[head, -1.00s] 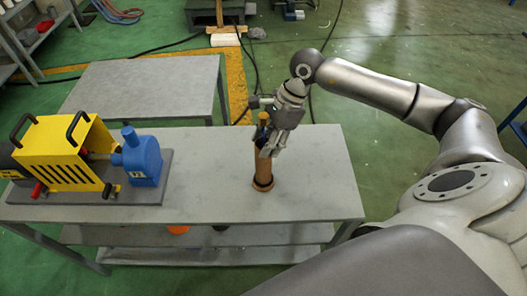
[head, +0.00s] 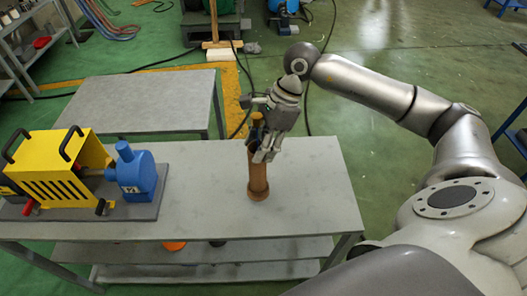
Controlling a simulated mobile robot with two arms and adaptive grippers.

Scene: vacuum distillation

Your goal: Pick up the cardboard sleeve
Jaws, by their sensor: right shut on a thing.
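The cardboard sleeve (head: 258,180) is a brown upright tube with a wider ring at its foot, at the right part of the grey table in the head view. My right gripper (head: 264,153) comes down from above and is shut on the upper part of the sleeve. Its fingers hide part of the tube. A dark piece with a yellowish-orange part shows at the top of the sleeve, beside the fingers. I cannot tell whether the sleeve's foot touches the table. My left gripper is not in view.
The grey table (head: 318,205) has clear room around the sleeve. At its left stand a yellow pump housing (head: 55,160) and a blue unit (head: 135,172) on a dark base. A lower grey table (head: 140,103) stands behind. Orange and dark items lie on the shelf below.

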